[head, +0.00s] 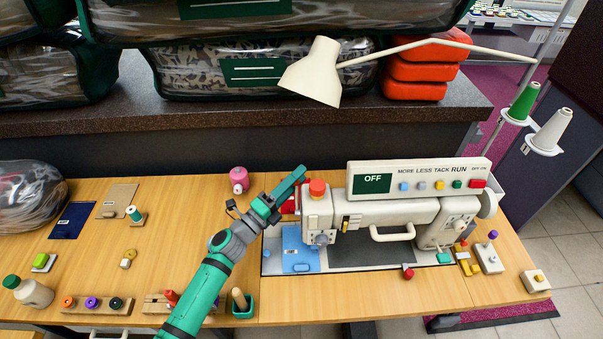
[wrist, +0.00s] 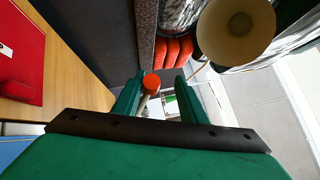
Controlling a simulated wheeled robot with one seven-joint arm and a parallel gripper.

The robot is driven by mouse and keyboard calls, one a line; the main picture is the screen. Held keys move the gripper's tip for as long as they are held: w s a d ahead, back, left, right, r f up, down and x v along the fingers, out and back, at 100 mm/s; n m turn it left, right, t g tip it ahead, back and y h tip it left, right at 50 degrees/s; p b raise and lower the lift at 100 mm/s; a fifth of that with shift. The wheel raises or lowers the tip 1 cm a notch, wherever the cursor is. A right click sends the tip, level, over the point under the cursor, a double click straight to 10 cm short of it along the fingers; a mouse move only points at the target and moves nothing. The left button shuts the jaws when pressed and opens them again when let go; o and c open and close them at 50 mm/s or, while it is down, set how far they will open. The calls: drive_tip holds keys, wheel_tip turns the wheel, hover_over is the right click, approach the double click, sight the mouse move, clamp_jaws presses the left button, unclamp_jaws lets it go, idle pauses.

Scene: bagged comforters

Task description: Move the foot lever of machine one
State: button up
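The sewing machine (head: 385,212) stands on the wooden table, with a control panel above it whose display reads OFF. A red-orange knob (head: 317,187) tops its left end. A small yellow-marked part (head: 347,224) shows on the front of that end; I cannot tell whether it is the foot lever. My gripper (head: 300,172) is just left of and above the machine head. In the wrist view my gripper (wrist: 155,90) has its fingers apart, with the orange knob (wrist: 151,82) seen beyond the gap. Nothing is held.
A lamp (head: 313,72) hangs above the machine, and thread spools (head: 550,132) stand at right. A dark ledge (head: 230,105) with bagged comforters (head: 260,66) runs behind. A pink spool (head: 239,180) is left of my gripper. Small items crowd the table's left and right.

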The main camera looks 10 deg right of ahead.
drive_tip(key=v, duration=0.8)
drive_tip(key=shift+w+a, duration=0.1)
drive_tip(key=shift+a, duration=0.05)
